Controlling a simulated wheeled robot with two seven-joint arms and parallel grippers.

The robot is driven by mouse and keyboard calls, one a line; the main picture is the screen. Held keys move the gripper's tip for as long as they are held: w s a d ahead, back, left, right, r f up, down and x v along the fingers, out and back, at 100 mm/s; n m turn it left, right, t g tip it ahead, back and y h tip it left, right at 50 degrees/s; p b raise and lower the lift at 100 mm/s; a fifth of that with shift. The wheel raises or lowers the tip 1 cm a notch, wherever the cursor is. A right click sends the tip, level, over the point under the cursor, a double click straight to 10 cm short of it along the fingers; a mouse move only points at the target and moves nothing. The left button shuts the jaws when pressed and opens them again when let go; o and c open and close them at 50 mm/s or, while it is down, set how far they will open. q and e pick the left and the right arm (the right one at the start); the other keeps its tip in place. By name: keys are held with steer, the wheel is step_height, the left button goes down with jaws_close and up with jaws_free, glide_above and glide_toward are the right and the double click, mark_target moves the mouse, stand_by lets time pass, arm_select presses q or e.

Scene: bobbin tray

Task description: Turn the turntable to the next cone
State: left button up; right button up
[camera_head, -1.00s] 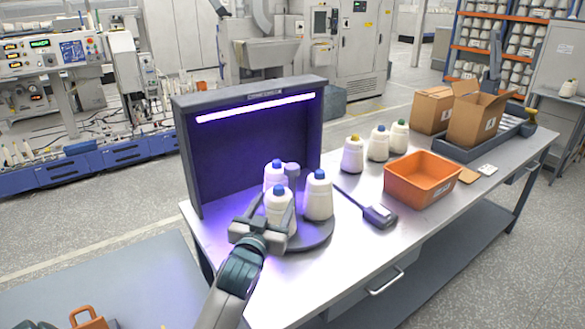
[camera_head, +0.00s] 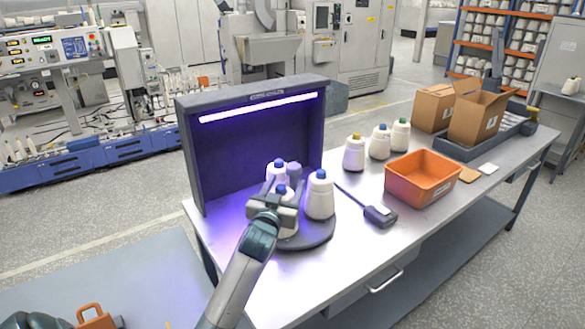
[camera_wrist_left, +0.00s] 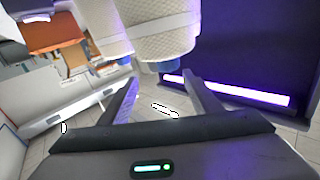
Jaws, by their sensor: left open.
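The dark round turntable (camera_head: 318,238) stands on the table in front of a lit hood. It bears white cones with blue tops around a grey centre post (camera_head: 294,171): a right cone (camera_head: 320,197), a back cone (camera_head: 275,173) and a front cone (camera_head: 289,229). My left gripper (camera_head: 280,193) is open at the front cone and hides much of it. In the left wrist view, the fingers (camera_wrist_left: 165,92) are spread and the front cone (camera_wrist_left: 165,38) shows beyond them, its blue tip near the gap. I cannot tell whether they touch it. My right gripper is out of view.
The dark hood (camera_head: 250,140) with a purple light strip stands close behind the turntable. A grey handheld device (camera_head: 380,215) lies to the right. Further right are an orange bin (camera_head: 423,179), several loose cones and cardboard boxes (camera_head: 475,118). The table's front right is clear.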

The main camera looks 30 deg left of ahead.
mark_target(292, 171)
arm_select(q)
steer(key=p+x, duration=0.1)
steer(key=x, duration=0.7)
steer(key=shift+w+p, duration=0.2)
steer(key=shift+p, duration=0.2)
jaws_close()
